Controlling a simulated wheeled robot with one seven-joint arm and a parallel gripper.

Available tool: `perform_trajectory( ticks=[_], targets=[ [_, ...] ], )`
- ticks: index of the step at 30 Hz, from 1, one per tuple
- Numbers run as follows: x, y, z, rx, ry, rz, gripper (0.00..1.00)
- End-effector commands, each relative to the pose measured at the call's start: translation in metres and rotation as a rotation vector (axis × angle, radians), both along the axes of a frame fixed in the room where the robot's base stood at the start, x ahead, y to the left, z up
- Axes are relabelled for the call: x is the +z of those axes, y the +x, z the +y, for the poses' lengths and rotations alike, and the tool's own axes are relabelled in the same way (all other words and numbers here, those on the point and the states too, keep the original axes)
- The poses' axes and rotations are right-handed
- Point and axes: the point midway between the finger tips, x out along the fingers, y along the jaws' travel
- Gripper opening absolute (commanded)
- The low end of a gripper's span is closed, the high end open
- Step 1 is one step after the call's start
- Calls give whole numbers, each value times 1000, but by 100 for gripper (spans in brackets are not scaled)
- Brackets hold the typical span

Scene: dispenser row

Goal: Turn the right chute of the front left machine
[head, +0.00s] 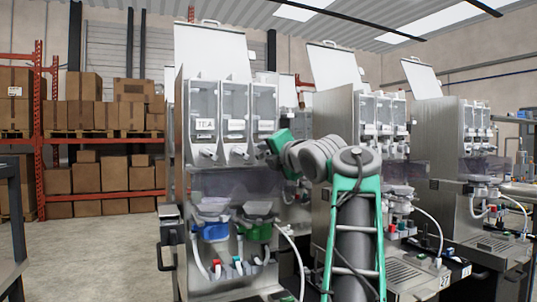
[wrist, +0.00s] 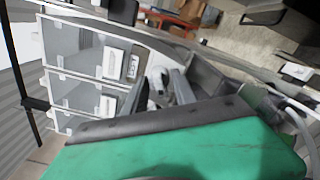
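The front left machine (head: 180,185) stands left of centre in the head view, with three clear canisters in a row near its top. The left chute (head: 207,152) and middle chute (head: 240,151) show below their canisters. My arm and green gripper body cover the right chute in the head view. My gripper (head: 268,152) is at the right canister (head: 264,105), at chute height. In the wrist view my gripper's two grey fingers (wrist: 160,92) are apart, with a small pale part (wrist: 157,78) between or behind them. I cannot tell whether they touch it.
Two similar machines (head: 338,125) (head: 432,130) stand to the right, close to my arm. Blue (head: 214,232) and green (head: 257,231) funnel parts and hoses sit below the chutes. Shelves with boxes (head: 86,180) are at the left back. The floor at left is clear.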

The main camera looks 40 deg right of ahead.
Motion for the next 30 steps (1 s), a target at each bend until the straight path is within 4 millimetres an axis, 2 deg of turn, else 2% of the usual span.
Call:
perform_trajectory(
  ticks=[8,18,21,30],
  targets=[
    [0,-4,1,0,-1,-1,33],
    [0,-65,17,-5,-1,-1,33],
    [0,-73,21,-2,0,0,33],
    [0,-75,22,1,1,0,33]
  ],
)
